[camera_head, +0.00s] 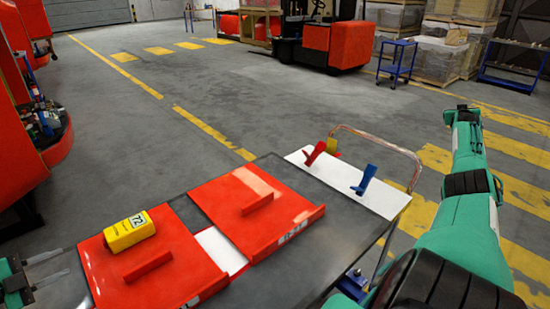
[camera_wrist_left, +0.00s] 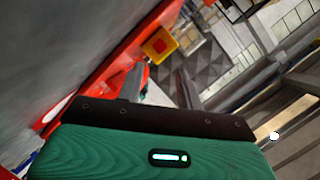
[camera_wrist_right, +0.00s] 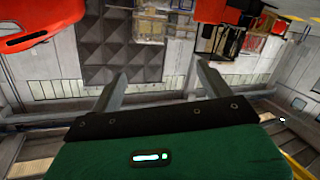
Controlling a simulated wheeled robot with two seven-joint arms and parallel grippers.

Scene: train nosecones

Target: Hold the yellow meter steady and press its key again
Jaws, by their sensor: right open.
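The yellow meter (camera_head: 130,231) lies on the left red panel (camera_head: 150,268), its dark-on-white display reading "72" at its right end. My left gripper (camera_head: 58,267) is at the left edge of the head view, left of the meter and apart from it, fingers spread and empty. In the left wrist view, a yellow block with a red square, apparently the meter's end (camera_wrist_left: 158,46), shows beyond the fingers. I cannot make out a separate key. My right gripper (camera_wrist_right: 162,80) is open with nothing between its fingers; its arm reaches forward at the right of the head view.
A second red panel with a raised bar (camera_head: 255,205) lies right of the meter on the grey cart top (camera_head: 285,270). Red, yellow and blue clamp-like pieces stand on a white board (camera_head: 385,200) at the far end. Red machines (camera_head: 20,130) stand left; open floor lies beyond.

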